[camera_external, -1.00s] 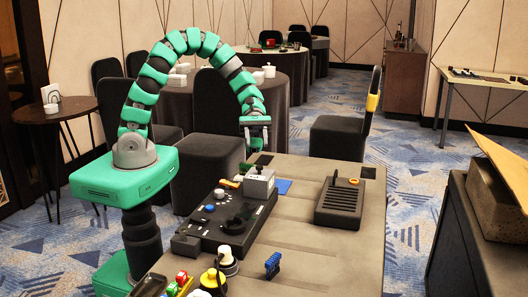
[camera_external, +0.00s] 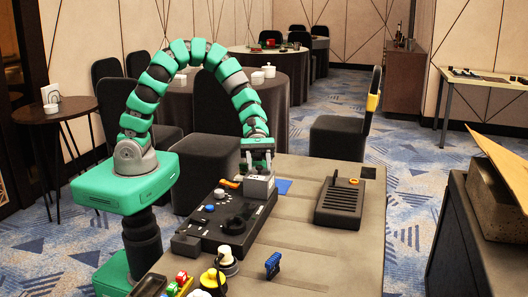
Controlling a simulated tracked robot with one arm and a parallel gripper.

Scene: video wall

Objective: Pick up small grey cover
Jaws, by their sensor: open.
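A small grey box-shaped piece (camera_external: 259,188), which looks like the grey cover, sits at the far end of the black control panel (camera_external: 222,228) on the table. My gripper (camera_external: 258,170) points down right over it, with its fingers at the cover's top edge. The jaws are open. I cannot tell whether the fingers touch the cover or stand around it. The fingers hide part of the cover's top.
A black ribbed device (camera_external: 340,204) lies to the right on the table (camera_external: 310,252). A blue piece (camera_external: 273,265), a yellow-and-white part (camera_external: 226,256) and small coloured blocks (camera_external: 181,277) are near the front. A blue flat piece (camera_external: 283,186) lies beside the cover.

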